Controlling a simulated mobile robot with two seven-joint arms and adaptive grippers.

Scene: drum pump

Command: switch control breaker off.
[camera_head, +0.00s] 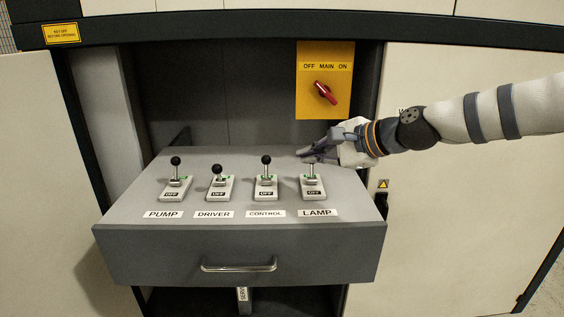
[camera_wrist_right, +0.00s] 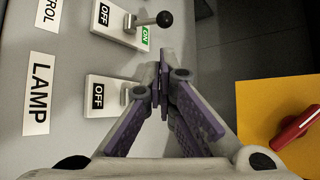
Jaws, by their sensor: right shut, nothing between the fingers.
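The control breaker (camera_head: 265,188) is third from the left on the grey panel, behind its CONTROL label (camera_head: 265,214). Its lever has a black ball knob (camera_head: 266,160). In the wrist view this knob (camera_wrist_right: 165,18) reaches past the green ON mark (camera_wrist_right: 145,37), with the OFF mark (camera_wrist_right: 103,14) uncovered on the other side. My right gripper (camera_head: 304,154) is shut and empty, its fingertips over the back of the lamp breaker (camera_head: 313,190), to the right of the control lever. The fingers hide part of the lamp lever. My left gripper is not in view.
The pump breaker (camera_head: 175,188) and driver breaker (camera_head: 220,188) stand to the left. A yellow main switch plate (camera_head: 311,80) with a red handle (camera_head: 326,93) is on the back wall. The drawer front has a metal handle (camera_head: 239,267). Cabinet walls flank the recess.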

